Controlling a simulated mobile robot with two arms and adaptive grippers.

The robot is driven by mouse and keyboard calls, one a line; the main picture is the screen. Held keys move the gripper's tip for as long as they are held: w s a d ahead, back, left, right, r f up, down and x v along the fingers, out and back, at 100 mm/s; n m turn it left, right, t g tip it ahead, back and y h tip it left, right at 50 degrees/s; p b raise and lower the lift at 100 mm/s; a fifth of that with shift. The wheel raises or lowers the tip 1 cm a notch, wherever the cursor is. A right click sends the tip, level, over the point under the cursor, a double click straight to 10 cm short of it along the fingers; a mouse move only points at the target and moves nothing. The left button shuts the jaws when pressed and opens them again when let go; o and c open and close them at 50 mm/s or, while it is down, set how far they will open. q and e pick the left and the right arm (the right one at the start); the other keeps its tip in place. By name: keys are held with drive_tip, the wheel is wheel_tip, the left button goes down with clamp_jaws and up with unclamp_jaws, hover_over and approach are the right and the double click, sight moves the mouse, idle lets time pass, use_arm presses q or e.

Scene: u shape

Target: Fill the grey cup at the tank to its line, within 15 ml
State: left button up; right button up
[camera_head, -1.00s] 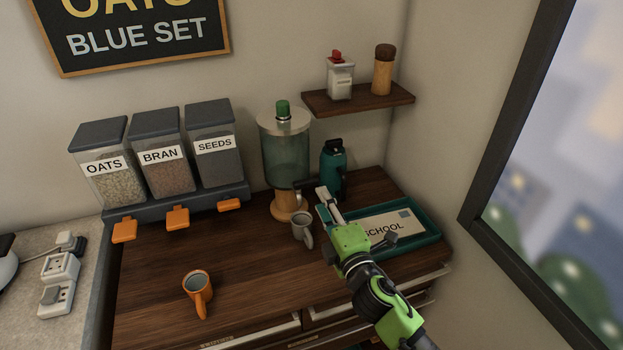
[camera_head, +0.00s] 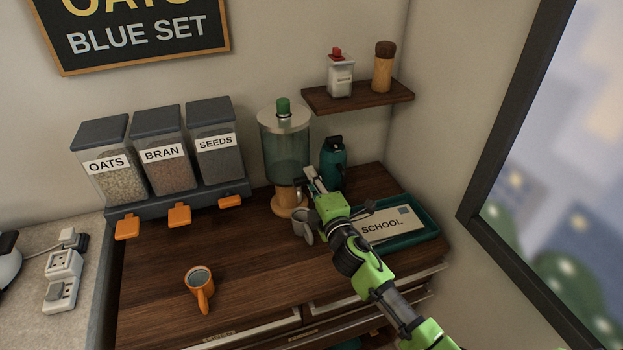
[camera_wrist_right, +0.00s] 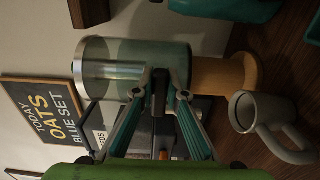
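The tank (camera_head: 285,150) is a clear greenish cylinder on a wooden stand with a green knob on its lid; it also shows sideways in the wrist view (camera_wrist_right: 115,55). The grey cup (camera_head: 300,224) stands upright on the wooden top in front of the stand, partly behind my right gripper; it shows in the wrist view (camera_wrist_right: 252,112). Its line and any water in it cannot be made out. My right gripper (camera_head: 312,182) is at the tank's tap, above the cup. Its fingertips are close together around a dark part, perhaps the tap; its grip is unclear. My left gripper is out of view.
A teal bottle (camera_head: 333,163) stands right of the tank, and a teal tray (camera_head: 427,233) with a SCHOOL card lies beside my right arm. Labelled dispensers (camera_head: 163,155) stand at the left. A shelf (camera_head: 360,97) hangs above.

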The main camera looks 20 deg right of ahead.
drive_tip(key=shift+s+a+f+m+h+b, duration=0.15)
drive_tip(key=shift+m+h+b, duration=0.15)
drive_tip(key=shift+h+b, duration=0.25)
clamp_jaws()
drive_tip(key=shift+s+f+m+h+b, duration=0.15)
drive_tip(key=shift+m+h+b, duration=0.55)
drive_tip(key=shift+h+b, duration=0.4)
drive_tip(key=shift+s+m+h+b, duration=0.15)
drive_tip(key=shift+m+h+b, duration=0.25)
drive_tip(key=shift+h+b, duration=0.15)
drive_tip(key=shift+r, duration=0.3)
drive_tip(key=o, duration=0.8)
unclamp_jaws()
drive_tip(key=shift+o, duration=0.2)
